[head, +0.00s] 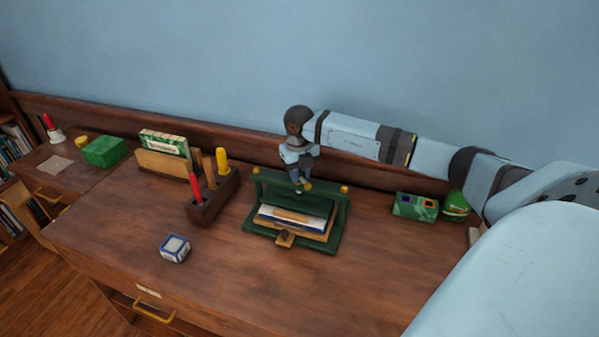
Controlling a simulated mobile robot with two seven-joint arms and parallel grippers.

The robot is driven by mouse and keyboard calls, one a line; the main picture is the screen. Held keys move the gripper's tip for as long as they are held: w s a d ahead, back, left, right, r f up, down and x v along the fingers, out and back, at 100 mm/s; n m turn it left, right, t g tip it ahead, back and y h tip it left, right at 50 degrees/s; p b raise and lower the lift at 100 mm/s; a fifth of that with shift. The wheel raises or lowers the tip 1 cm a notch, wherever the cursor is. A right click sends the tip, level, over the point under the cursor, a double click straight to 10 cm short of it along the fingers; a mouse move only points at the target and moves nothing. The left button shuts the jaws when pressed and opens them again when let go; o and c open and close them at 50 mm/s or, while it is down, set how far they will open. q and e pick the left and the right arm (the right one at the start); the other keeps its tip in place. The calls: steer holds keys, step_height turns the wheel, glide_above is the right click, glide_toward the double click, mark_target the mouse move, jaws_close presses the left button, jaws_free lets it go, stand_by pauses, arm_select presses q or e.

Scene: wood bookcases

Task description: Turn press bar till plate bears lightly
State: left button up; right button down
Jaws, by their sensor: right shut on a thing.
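The green press (338,228) stands on the desk, with a stack of books or boards (300,222) inside its frame. My right gripper (302,186) reaches down from above and is shut on the press bar at the top middle of the frame. The fingers hide most of the bar. Yellow knobs show at both ends of the frame's top. The plate is hard to tell apart from the stack, and I cannot tell whether it touches. My left gripper is out of view.
A dark wooden holder (214,207) with red and yellow handled tools stands left of the press. A small blue and white block (174,249) lies in front. A green box (415,207) stands to the right. The front of the desk (250,290) is mostly clear.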

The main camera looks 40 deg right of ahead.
steer(key=m, duration=0.2)
steer(key=shift+m, duration=0.4)
steer(key=shift+r+m+p, duration=0.1)
steer(key=shift+m+p, duration=0.25)
steer(key=shift+m, duration=0.55)
steer(key=m+p, duration=0.1)
steer(key=m, duration=0.3)
steer(key=shift+w+a+m, duration=0.1)
steer(key=shift+w+m, duration=0.05)
steer(key=shift+m, duration=0.15)
steer(key=m+p, duration=0.1)
steer(key=m, duration=0.4)
steer(key=shift+w+p, duration=0.1)
steer(key=shift+p, duration=0.2)
steer(key=shift+m+p, duration=0.6)
steer(key=shift+m, duration=1.3)
steer(key=shift+w, duration=0.1)
steer(key=c, duration=1)
jaws_free()
steer(key=shift+o, duration=0.2)
